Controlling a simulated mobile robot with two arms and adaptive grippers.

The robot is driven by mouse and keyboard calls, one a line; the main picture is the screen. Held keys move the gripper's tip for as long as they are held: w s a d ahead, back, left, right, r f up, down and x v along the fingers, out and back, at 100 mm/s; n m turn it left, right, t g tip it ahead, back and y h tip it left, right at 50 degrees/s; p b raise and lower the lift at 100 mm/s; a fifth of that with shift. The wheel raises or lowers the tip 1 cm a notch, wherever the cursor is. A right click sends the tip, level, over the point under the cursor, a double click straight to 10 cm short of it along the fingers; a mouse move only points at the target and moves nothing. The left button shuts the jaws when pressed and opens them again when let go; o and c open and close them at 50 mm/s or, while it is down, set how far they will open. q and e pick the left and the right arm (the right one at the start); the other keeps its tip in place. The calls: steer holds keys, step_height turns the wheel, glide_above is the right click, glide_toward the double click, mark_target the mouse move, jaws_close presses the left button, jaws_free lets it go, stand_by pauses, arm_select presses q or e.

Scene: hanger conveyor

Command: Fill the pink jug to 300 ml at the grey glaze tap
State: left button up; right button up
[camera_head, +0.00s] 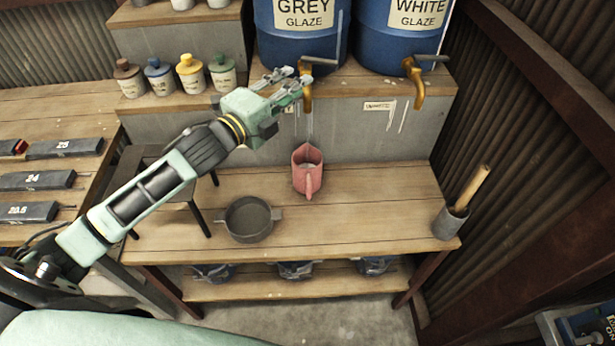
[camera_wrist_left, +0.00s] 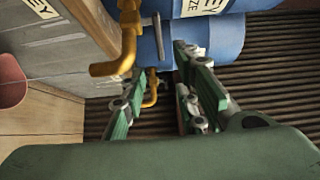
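The pink jug (camera_head: 308,180) stands upright on the wooden bench below the grey glaze tap (camera_head: 306,92); part of it shows in the left wrist view (camera_wrist_left: 10,82). A thin pale line runs between tap and jug; I cannot tell whether it is flowing glaze or a drip mark behind. The fill level is unreadable. The brass tap (camera_wrist_left: 126,45) has a grey lever (camera_head: 320,61). My left gripper (camera_head: 299,77) is beside the tap, near its lever; its fingers are apart in the left wrist view (camera_wrist_left: 158,65), holding nothing visible. My right gripper is out of view.
The grey glaze barrel (camera_head: 300,38) and white glaze barrel (camera_head: 402,35) stand on the upper step. The white glaze tap (camera_head: 415,84) is to the right. A dark pan (camera_head: 249,222) and a grey cup with a wooden stick (camera_head: 451,223) are on the bench.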

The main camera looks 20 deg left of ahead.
mark_target(326, 65)
arm_select(q)
steer(key=shift+s+d+f+n, duration=0.1)
steer(key=shift+d+n, duration=0.1)
steer(key=shift+n, duration=0.1)
steer(key=c, duration=0.3)
steer(key=d+n+y, duration=0.1)
steer(key=n, duration=0.3)
steer(key=s+d+n+y, duration=0.1)
steer(key=d+n, duration=0.1)
steer(key=n, duration=0.2)
steer(key=s+d+f+n+y+p, duration=0.1)
steer(key=d+n, duration=0.1)
steer(key=n, duration=0.1)
steer(key=shift+s+n+t, duration=0.25)
steer(key=shift+n+t, duration=0.15)
jaws_close()
steer(key=w+n+y+p, duration=0.1)
steer(key=w+n, duration=0.2)
steer(key=w, duration=0.1)
steer(key=w+n+y+p, duration=0.1)
steer(key=w+n+p, duration=0.1)
steer(key=w+n, duration=0.1)
steer(key=w+a+r+n+y+p, duration=0.1)
steer(key=w+n+y+p, duration=0.1)
steer(key=w+n, duration=0.2)
steer(key=shift+w, duration=0.3)
